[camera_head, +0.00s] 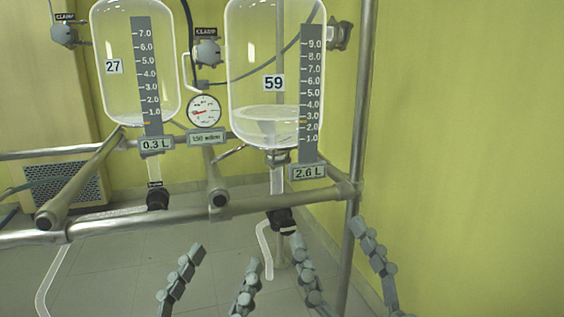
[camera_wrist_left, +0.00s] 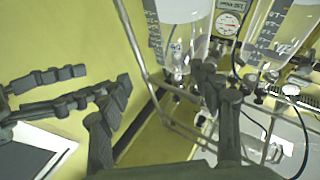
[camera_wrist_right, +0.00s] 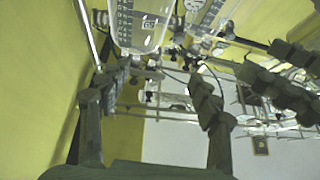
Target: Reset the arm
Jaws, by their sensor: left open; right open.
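My left gripper (camera_head: 226,257) is at the bottom of the head view, below the metal frame. Its two grey segmented fingers stand apart with nothing between them. My right gripper (camera_head: 328,231) is to its right, near the upright post. Its fingers are also spread and empty. The left gripper's spread fingers fill the lower part of the left wrist view (camera_wrist_left: 165,80). The right gripper's fingers stand apart in the right wrist view (camera_wrist_right: 160,75). No held object shows in any view.
A glass reactor marked 27 (camera_head: 113,85) and another marked 59 (camera_head: 262,92) hang above the frame (camera_head: 130,224). The post (camera_head: 356,140) stands close to my right gripper. A gauge (camera_head: 203,110) sits between the reactors. The right side is open before a yellow wall (camera_head: 470,130).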

